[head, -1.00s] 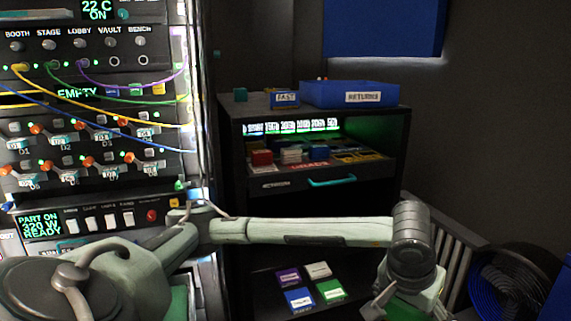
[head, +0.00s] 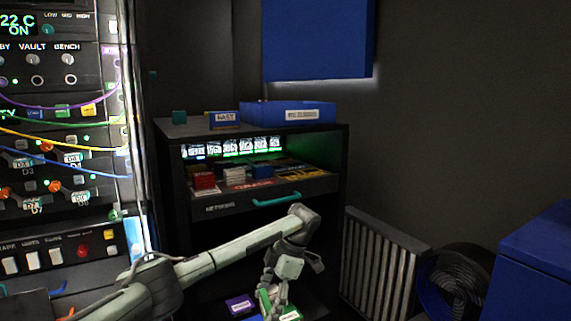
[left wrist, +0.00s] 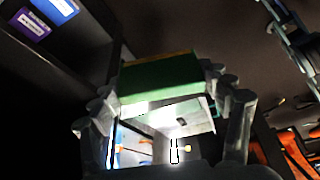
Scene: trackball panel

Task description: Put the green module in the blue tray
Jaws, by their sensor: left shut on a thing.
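The green module (left wrist: 160,82) is a flat green block, held between the fingers of my left gripper (left wrist: 165,100) in the left wrist view. In the head view the gripper (head: 276,294) points down at the bottom edge, and the module (head: 290,314) shows partly behind the fingers. I cannot tell how far it is above the surface below. The blue tray (head: 262,114) with a white label stands on top of the black cabinet, above and behind the gripper. Its inside is mostly hidden. My right gripper is not in view.
The cabinet's open drawer (head: 225,207) with a teal handle juts out above my left gripper. A purple module (head: 240,304) lies beside the gripper. A small labelled blue box (head: 224,120) stands left of the tray. A radiator (head: 380,265) and large blue box (head: 540,255) are at right.

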